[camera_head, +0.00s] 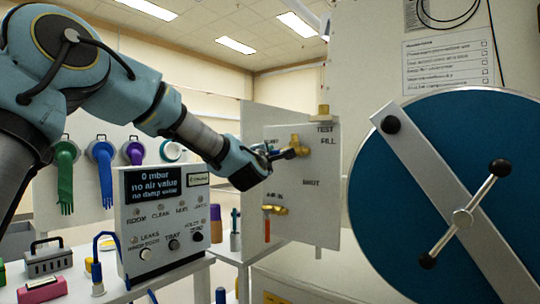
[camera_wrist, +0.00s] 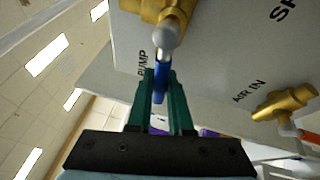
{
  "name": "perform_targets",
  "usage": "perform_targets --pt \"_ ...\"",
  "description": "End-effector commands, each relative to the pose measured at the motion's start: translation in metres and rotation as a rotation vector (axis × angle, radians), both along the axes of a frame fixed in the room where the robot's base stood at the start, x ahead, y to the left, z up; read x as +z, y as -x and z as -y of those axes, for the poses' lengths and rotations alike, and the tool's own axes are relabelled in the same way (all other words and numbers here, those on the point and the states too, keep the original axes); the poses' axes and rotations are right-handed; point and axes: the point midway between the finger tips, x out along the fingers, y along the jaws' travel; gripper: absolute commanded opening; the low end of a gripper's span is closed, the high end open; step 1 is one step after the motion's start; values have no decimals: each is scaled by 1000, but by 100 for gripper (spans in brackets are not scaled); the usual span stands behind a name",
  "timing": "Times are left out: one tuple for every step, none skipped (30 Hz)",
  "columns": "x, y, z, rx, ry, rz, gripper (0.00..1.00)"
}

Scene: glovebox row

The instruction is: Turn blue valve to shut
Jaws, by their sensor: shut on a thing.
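The blue valve has a brass body (camera_head: 299,146) on the upper part of a pale panel (camera_head: 311,222). Its blue lever (camera_wrist: 159,92) runs from a silver stem below the brass body (camera_wrist: 168,10) in the wrist view. My gripper (camera_head: 277,153) is shut on the blue lever, its green fingers (camera_wrist: 160,88) on either side. In the head view the lever side points left, by the partly hidden PUMP label. The SHUT label sits lower on the panel. The gripper hides most of the lever in the head view.
A second brass valve (camera_head: 274,209) with an orange-red handle sits lower, by AIR IN. A large blue round door (camera_head: 400,230) with a grey bar and crank stands right. A control box (camera_head: 160,225) reading "0 mbar, no air valve" stands on the table below my arm.

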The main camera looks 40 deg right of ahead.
Motion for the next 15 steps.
perform_targets --pt "-4 0 0 0 10 -28 0" --pt "-5 1 0 0 15 -49 0" --pt "-8 1 0 0 23 -81 0" --pt "-9 1 0 0 29 -104 0" --pt "-11 2 0 0 36 -130 0" --pt "-13 2 0 0 45 -165 0" --pt "-14 3 1 0 53 -191 0" --pt "-16 3 1 -1 60 -220 0" --pt "-18 4 1 0 70 -255 0" --pt "-19 5 1 -1 77 -284 0" --pt "-21 6 2 -1 85 -312 0" --pt "-23 7 2 -1 94 -349 0" --pt "-24 8 2 -2 100 -377 0" --pt "-26 8 2 -1 109 -405 0" --pt "-28 10 3 -1 117 -442 0"
